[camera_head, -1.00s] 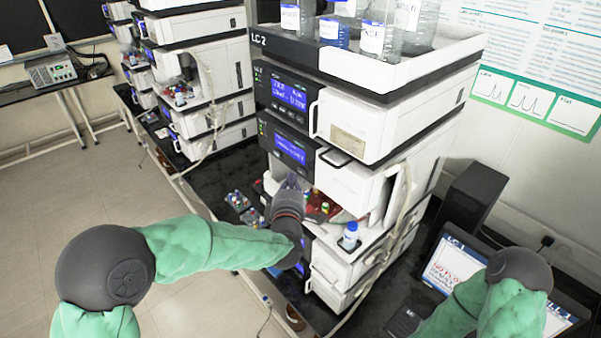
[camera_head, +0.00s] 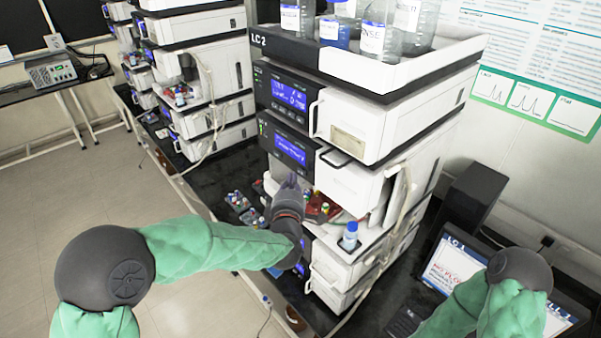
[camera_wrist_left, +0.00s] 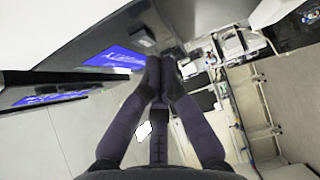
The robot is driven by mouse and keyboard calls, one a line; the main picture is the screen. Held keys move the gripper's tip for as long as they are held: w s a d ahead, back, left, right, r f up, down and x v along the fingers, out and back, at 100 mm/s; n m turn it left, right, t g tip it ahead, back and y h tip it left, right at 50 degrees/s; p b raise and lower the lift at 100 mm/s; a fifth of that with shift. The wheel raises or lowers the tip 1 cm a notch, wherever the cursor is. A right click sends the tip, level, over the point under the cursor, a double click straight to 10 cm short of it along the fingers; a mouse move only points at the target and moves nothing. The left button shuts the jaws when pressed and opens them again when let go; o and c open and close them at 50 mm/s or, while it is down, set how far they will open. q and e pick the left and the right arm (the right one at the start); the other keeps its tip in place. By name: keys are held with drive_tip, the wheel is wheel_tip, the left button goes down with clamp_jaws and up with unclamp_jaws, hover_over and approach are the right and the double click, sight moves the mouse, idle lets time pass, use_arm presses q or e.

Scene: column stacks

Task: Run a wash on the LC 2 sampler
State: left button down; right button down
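The LC 2 stack (camera_head: 375,72) stands at the centre of the head view, its label on the top tray's edge. Its sampler module has a lit blue display (camera_head: 291,149) above an open bay with a red vial tray (camera_head: 318,209). My left gripper (camera_head: 290,180) is in front of the bay, just below that display. In the left wrist view its fingertips (camera_wrist_left: 160,63) meet with nothing visible between them. A lit blue display (camera_wrist_left: 118,57) is close to the left of them; contact cannot be told. My right arm shows at the lower right, but its gripper is out of view.
Bottles (camera_head: 380,30) stand on the top tray. A blue-capped bottle (camera_head: 350,236) is right of the bay. Vial racks (camera_head: 240,203) lie on the dark bench to the left. A laptop (camera_head: 455,265) is at the right. A second stack (camera_head: 205,75) stands behind left.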

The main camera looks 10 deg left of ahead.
use_arm(q)
drive_tip(key=shift+w, duration=0.1)
drive_tip(key=shift+w+d+b, duration=0.15)
drive_tip(key=shift+d+b, duration=0.05)
drive_tip(key=shift+b, duration=0.25)
drive_tip(key=shift+w, duration=0.1)
drive_tip(key=shift+w+d, duration=0.3)
idle(0.7)
drive_tip(key=shift+s+a+b, duration=0.1)
drive_tip(key=shift+s+b, duration=0.05)
drive_tip(key=shift+b, duration=0.25)
drive_tip(key=shift+s+a+b, duration=0.4)
drive_tip(key=shift+s+a, duration=0.05)
drive_tip(key=shift+s, duration=0.1)
